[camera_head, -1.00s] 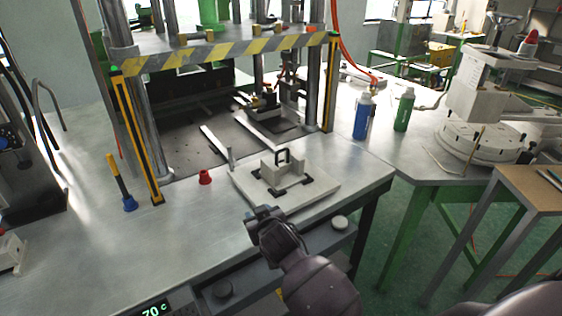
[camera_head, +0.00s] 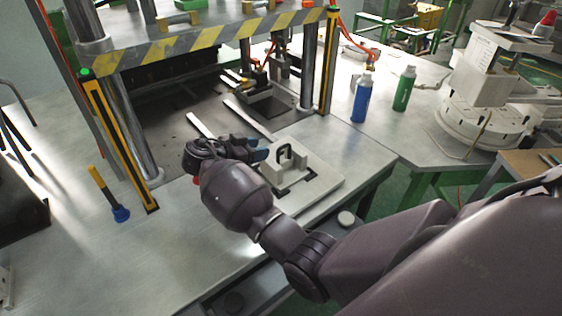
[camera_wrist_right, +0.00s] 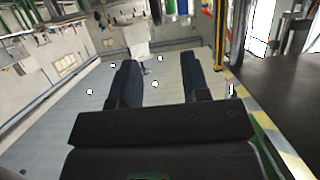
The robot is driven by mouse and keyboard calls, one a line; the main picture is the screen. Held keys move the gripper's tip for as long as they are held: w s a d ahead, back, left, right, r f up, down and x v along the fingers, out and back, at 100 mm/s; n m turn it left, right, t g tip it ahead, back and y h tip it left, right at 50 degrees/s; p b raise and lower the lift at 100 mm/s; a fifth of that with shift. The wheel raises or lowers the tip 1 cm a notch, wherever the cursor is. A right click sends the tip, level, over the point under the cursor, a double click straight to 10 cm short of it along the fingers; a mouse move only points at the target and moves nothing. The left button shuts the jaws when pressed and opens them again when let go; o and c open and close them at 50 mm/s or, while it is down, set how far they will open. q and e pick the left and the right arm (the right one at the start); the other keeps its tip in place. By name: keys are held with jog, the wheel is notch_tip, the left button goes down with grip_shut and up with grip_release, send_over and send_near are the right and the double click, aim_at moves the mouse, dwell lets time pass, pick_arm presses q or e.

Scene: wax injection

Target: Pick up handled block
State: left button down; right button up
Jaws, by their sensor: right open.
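The handled block (camera_head: 292,169) is pale with a dark upright handle (camera_head: 285,153). It sits on a pale plate (camera_head: 325,183) on the metal bench, in the head view. My right gripper (camera_head: 262,151) is just left of the block, its bluish fingertips pointing towards it and partly covering its left side in the picture. I cannot tell whether they touch it. In the right wrist view the two dark fingers (camera_wrist_right: 159,66) are apart with nothing held between them. I cannot make out the block there. My left gripper is not in view.
The press with its striped crossbar (camera_head: 215,38) and steel posts stands behind the plate. A blue bottle (camera_head: 361,99) and a green bottle (camera_head: 403,89) stand to the right. The bench between tool and arm is clear.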

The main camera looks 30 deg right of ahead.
aim_at(284, 146)
jog(key=x, duration=0.4)
jog(key=shift+s+d+p, duration=0.1)
jog(key=shift+d+p, duration=0.2)
jog(key=shift+p, duration=0.1)
jog(key=shift+f+p+x, duration=0.1)
jog(key=shift+p+x, duration=0.35)
jog(key=shift+x, duration=1)
jog(key=shift+f+p+x, duration=0.15)
jog(key=shift+p+x, duration=0.3)
jog(key=shift+x, duration=1)
jog(key=shift+a, duration=0.15)
jog(key=shift+c, duration=0.3)
grip_shut()
jog(key=shift+r, duration=0.1)
